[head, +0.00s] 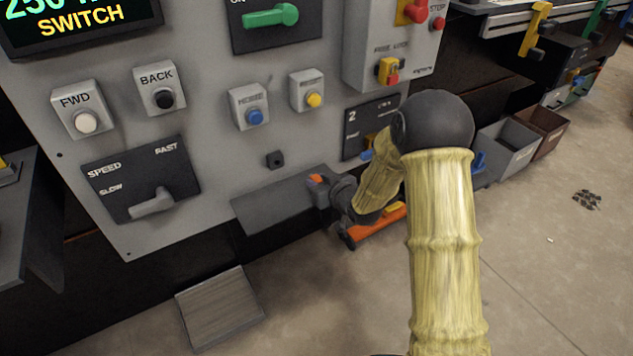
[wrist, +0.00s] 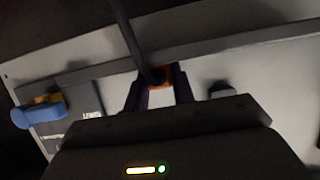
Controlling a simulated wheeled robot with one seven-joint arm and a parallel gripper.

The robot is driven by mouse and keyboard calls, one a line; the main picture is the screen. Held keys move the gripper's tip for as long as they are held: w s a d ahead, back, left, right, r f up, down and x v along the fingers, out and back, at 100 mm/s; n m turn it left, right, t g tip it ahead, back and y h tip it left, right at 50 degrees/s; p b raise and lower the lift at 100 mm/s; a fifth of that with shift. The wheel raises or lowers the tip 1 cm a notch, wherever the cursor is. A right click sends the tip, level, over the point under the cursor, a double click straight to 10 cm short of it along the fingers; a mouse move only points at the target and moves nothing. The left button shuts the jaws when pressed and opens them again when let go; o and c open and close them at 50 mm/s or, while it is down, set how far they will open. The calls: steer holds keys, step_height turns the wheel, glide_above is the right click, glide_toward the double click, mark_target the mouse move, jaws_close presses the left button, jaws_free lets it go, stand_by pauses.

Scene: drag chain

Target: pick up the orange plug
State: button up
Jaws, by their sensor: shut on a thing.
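The orange plug (wrist: 164,71) sits between the two dark fingers of my gripper (wrist: 158,88) in the wrist view. The fingers are shut on it, and they hide part of it. A dark cable (wrist: 128,32) runs from the plug to the top edge of that view. In the head view, a small orange patch (head: 316,178) shows at the tip of my gripper (head: 319,190), in front of the lower part of the grey panel. My forearm and wrist hide part of the panel there. I cannot tell whether the plug touches the panel.
The grey control panel (head: 215,145) carries buttons, a speed lever (head: 152,203) and a small black socket-like square (head: 275,159). A blue handle (wrist: 40,112) is at the left in the wrist view. Grey and brown bins (head: 508,150) stand at right. The floor at lower right is mostly clear.

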mark_target(319, 181)
step_height(319, 181, up, 10)
steer(key=p, duration=0.4)
stand_by(0.6)
steer(key=shift+o, duration=0.9)
jaws_close()
steer(key=s+a+f+b, duration=0.1)
steer(key=s+b, duration=0.1)
steer(key=s+a+f+b, duration=0.1)
steer(key=s+a+b, duration=0.1)
steer(key=s, duration=0.1)
steer(key=s+a+f+b, duration=0.1)
steer(key=s+b, duration=0.1)
steer(key=s, duration=0.1)
steer(key=shift+a, duration=0.15)
steer(key=shift+s+a, duration=0.2)
steer(key=shift+s, duration=0.3)
